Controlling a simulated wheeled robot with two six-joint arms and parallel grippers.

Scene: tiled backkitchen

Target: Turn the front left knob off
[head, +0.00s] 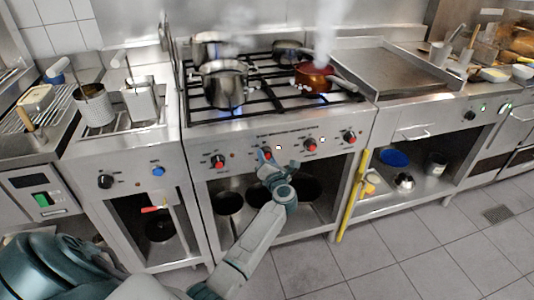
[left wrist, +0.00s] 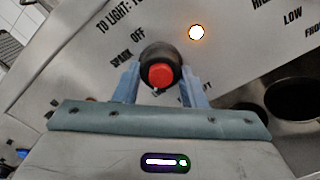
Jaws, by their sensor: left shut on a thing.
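The stove front (head: 330,137) carries a row of several black knobs with red caps. My left gripper (head: 266,163) reaches the second knob from the left (head: 265,153) and partly covers it. In the left wrist view the fingers of my left gripper (left wrist: 166,82) sit on both sides of this knob (left wrist: 160,76), shut on it. Printed words "OFF" and "SPARK" show at its upper left, and a lit lamp (left wrist: 196,33) at its upper right. The knob's pointer is not clear. The leftmost knob (head: 217,161) is free. My right gripper is out of view.
A steel pot (head: 224,88) and a red pan (head: 313,77) stand on the burners, with steam or smoke above. Fryer baskets (head: 95,107) stand at left. A griddle (head: 385,72) is at right. A yellow pole (head: 352,195) leans at the stove's right edge.

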